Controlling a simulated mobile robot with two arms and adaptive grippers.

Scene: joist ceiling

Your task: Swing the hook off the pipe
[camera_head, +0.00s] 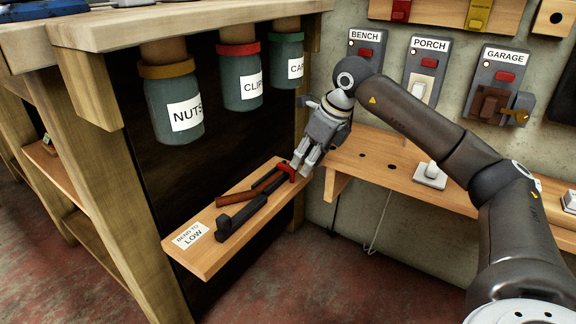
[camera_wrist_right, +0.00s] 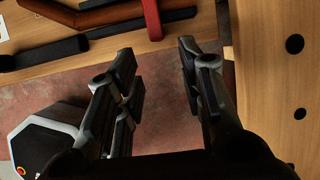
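I cannot make out a hook hanging on a pipe in either view. On the low shelf (camera_head: 203,262) lie a long black tool (camera_head: 240,215) with a thick block at its near end, and a brown bar (camera_head: 236,197) beside it. A red piece (camera_head: 287,171) sits at the far end of the black tool; it also shows in the wrist view (camera_wrist_right: 152,20). My right gripper (camera_head: 302,170) points down by the red piece. In the wrist view its fingers (camera_wrist_right: 158,60) are apart with nothing between them, and the red piece is beyond the tips. My left gripper is not in view.
Jars labelled NUTS (camera_head: 175,108) and CLIPS (camera_head: 238,80) hang under the bench top (camera_head: 190,25), above the low shelf. A wall shelf (camera_head: 375,160) with holes runs to the right, carrying a white switch (camera_head: 430,174). Switch plates BENCH, PORCH and GARAGE (camera_head: 490,85) are behind my arm.

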